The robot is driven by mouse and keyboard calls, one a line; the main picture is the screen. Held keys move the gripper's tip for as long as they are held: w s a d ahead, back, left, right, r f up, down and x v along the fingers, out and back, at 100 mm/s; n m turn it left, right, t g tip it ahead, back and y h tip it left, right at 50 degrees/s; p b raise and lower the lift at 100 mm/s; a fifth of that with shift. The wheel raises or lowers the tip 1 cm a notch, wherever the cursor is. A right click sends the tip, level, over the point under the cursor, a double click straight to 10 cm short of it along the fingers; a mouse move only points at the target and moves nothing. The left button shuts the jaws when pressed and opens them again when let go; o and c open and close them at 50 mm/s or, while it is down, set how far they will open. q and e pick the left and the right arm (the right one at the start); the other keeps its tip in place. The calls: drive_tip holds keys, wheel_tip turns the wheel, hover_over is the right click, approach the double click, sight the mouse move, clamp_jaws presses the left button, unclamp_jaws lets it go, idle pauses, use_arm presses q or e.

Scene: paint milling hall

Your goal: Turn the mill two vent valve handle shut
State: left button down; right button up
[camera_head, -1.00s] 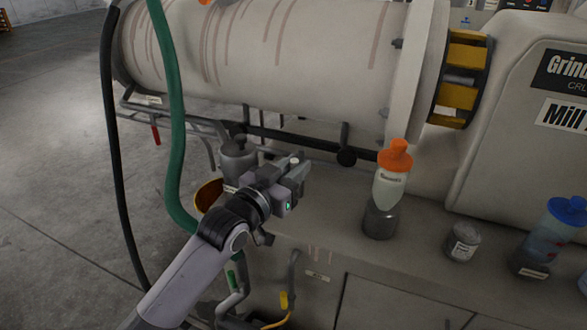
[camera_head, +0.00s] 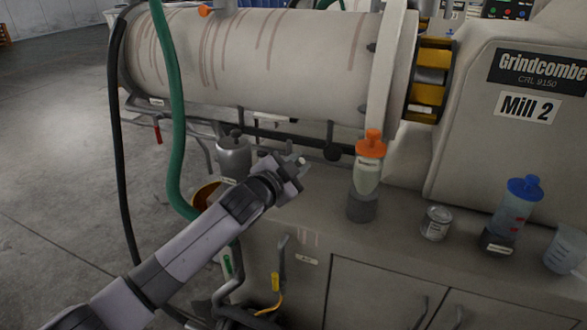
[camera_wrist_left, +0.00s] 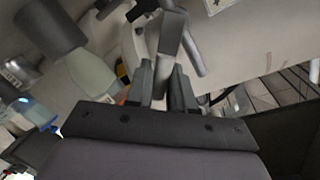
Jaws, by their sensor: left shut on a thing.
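My left gripper (camera_head: 291,176) is over the bench beside the mill, in the middle of the head view. In the left wrist view its two dark fingers (camera_wrist_left: 161,85) are shut on a grey lever (camera_wrist_left: 173,38), which looks like the vent valve handle. The lever passes between the fingers, and a grey rod meets it on the right. In the head view a pale stub (camera_head: 301,161) shows at the fingertips; the rest of the handle is hidden by the gripper. The mill drum (camera_head: 270,58) lies behind, and the "Mill 2" sign (camera_head: 527,106) is at right. My right gripper is not in view.
An orange-capped bottle (camera_head: 367,170) stands just right of the gripper. A grey lidded pot (camera_head: 234,157) is to its left. A tin (camera_head: 436,223) and a blue-capped bottle (camera_head: 514,207) stand further right. A green hose (camera_head: 172,110) hangs at left.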

use_arm(q)
drive_tip(key=shift+s+d+f+m, duration=0.1)
drive_tip(key=shift+d+f+m, duration=0.2)
drive_tip(key=shift+m, duration=0.5)
drive_tip(key=shift+d+f+m+y, duration=0.15)
drive_tip(key=shift+m+y, duration=0.15)
drive_tip(key=shift+m, duration=0.2)
drive_tip(key=shift+s+d+f+m+t+y, duration=0.15)
drive_tip(key=shift+f+m+y, duration=0.45)
drive_tip(key=shift+m, duration=0.75)
drive_tip(key=shift+s+d+f+m+t+y, duration=0.1)
drive_tip(key=shift+d+f+m+t+y, duration=0.15)
drive_tip(key=shift+f+m, duration=0.85)
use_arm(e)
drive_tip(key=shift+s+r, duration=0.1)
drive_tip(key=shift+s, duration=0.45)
use_arm(q)
drive_tip(key=shift+r+m, duration=0.2)
drive_tip(key=shift+m, duration=0.15)
drive_tip(key=c, duration=1.1)
unclamp_jaws()
